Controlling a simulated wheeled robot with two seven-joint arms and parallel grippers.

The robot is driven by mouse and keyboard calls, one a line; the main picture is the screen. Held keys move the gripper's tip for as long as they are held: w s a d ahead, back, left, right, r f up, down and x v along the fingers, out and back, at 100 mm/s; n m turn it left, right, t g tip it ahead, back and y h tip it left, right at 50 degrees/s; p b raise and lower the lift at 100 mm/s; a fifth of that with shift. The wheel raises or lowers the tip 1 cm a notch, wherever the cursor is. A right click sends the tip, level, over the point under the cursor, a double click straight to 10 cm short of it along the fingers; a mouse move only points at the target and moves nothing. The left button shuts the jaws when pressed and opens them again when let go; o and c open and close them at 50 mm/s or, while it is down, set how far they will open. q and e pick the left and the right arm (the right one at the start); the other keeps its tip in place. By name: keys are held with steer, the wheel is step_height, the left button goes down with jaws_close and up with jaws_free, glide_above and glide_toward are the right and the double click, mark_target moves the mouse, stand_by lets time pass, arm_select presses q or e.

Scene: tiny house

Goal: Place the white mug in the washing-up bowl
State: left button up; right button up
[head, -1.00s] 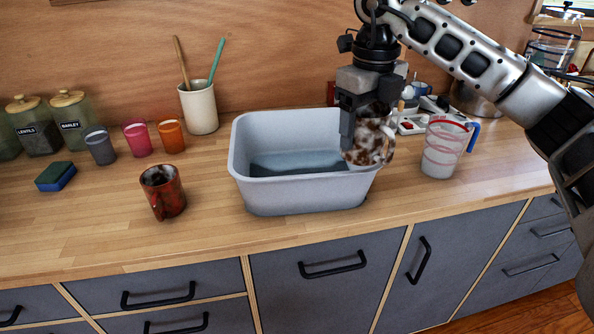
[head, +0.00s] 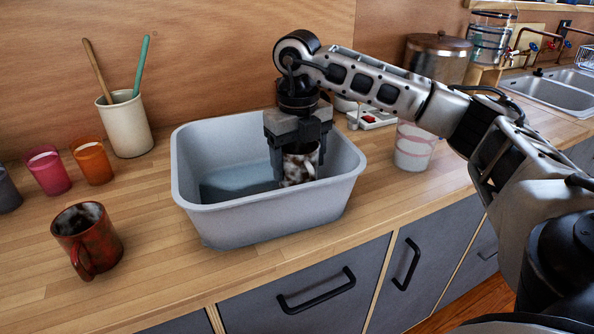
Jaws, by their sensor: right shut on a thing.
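The white mug (head: 297,170), blotched with brown, is in my right gripper (head: 299,163). The gripper points down with its fingers on either side of the mug and is shut on it. The mug hangs upright inside the right part of the grey washing-up bowl (head: 270,223), its lower part below the level of the far rim. I cannot tell whether it touches the bowl's floor. The bowl stands on the wooden counter and looks to have water in it at the left. My left gripper is not in view.
A red mug (head: 86,240) stands left of the bowl. Pink (head: 47,172) and orange (head: 92,161) cups and a utensil crock (head: 126,124) stand behind it. A measuring jug (head: 414,147) stands right of the bowl. A sink (head: 560,92) is at far right.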

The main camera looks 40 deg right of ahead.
step_height(320, 180, down, 2)
steer(key=shift+f, duration=0.3)
steer(key=shift+f, duration=0.1)
steer(key=o, duration=1.2)
steer(key=shift+c, duration=0.2)
